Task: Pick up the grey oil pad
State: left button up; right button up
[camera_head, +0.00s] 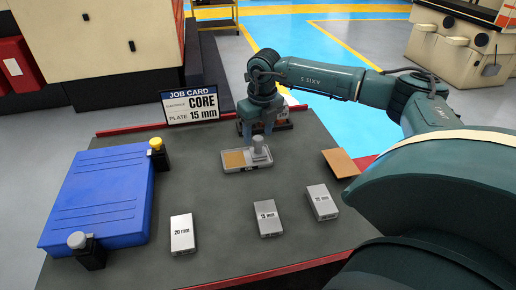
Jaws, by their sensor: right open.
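The grey oil pad (260,148) appears to be the small light grey piece with an upright round knob. It stands in the right part of a shallow pale tray (234,170) in the middle of the table. The tray's left part holds a tan patch (233,159). My right gripper (257,134) points down just above and behind the knob, with its fingers spread and nothing seen between them. Whether the fingers reach down beside the knob cannot be told. My left gripper is not in view.
A blue case (100,200) with a yellow-knobbed clamp (158,148) and a grey-knobbed one (80,242) fills the table's left. Grey blocks (182,235) line the front. A copper-brown plate (340,163) lies right. A job card (191,105) stands behind.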

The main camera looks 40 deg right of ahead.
aim_at(258, 138)
jog(key=f, duration=0.4)
jog(key=shift+w+d+f+p, duration=0.1)
jog(key=shift+w+f+p, duration=0.1)
jog(key=shift+f+p, duration=0.1)
jog(key=c, duration=1.1)
